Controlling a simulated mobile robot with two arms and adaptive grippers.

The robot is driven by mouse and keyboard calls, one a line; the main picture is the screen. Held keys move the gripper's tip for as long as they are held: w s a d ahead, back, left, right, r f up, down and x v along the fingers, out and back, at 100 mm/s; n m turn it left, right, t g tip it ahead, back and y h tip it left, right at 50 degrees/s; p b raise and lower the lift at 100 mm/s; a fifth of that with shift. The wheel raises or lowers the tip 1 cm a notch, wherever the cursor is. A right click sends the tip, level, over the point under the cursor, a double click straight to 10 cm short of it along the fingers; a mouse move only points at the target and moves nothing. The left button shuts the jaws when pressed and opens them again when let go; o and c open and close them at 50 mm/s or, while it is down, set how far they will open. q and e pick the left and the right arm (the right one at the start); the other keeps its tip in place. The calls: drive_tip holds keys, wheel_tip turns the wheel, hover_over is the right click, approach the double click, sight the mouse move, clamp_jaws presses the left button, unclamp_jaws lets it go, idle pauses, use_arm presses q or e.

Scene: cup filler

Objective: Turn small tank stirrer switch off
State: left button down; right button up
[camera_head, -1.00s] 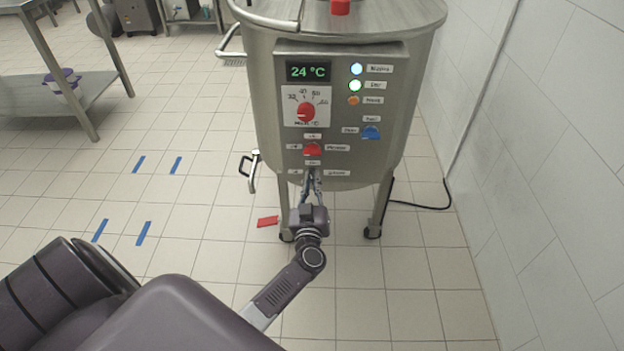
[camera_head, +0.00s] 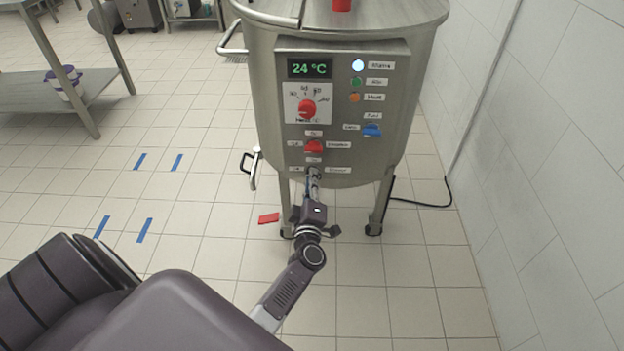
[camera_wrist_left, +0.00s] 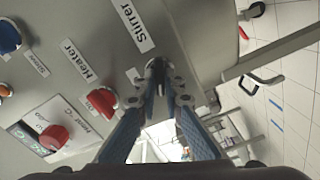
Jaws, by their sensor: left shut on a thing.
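The small steel tank (camera_head: 262,90) stands ahead with its control panel (camera_head: 295,125) facing me. The stirrer switch (camera_wrist_left: 156,64) is the lowest one on the panel, beside the "Stirrer" label (camera_wrist_left: 130,25); my fingertips mostly hide it. My left gripper (camera_head: 313,172) is shut on this switch from the front. In the left wrist view its fingertips (camera_wrist_left: 158,75) meet around the dark knob. The green lamp (camera_head: 356,82) on the panel is dim, while the mains lamp (camera_head: 358,65) above it glows. My right gripper is not in view.
A red switch (camera_head: 313,147) sits just above the gripper, with a red temperature dial (camera_head: 307,108) higher up and a blue switch (camera_head: 371,130) to the right. A valve handle (camera_head: 252,168) sticks out at the left. A tiled wall (camera_head: 540,150) stands close on the right.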

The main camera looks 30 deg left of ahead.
use_arm(q)
drive_tip(key=shift+f+n+b, duration=0.2)
drive_tip(key=shift+n+b, duration=0.4)
drive_tip(key=shift+n, duration=1.8)
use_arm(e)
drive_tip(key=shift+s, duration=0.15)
use_arm(q)
drive_tip(key=c, duration=2)
unclamp_jaws()
drive_tip(key=shift+c, duration=0.2)
drive_tip(key=v, duration=0.7)
drive_tip(key=shift+s+d, duration=0.15)
drive_tip(key=shift+s, duration=0.1)
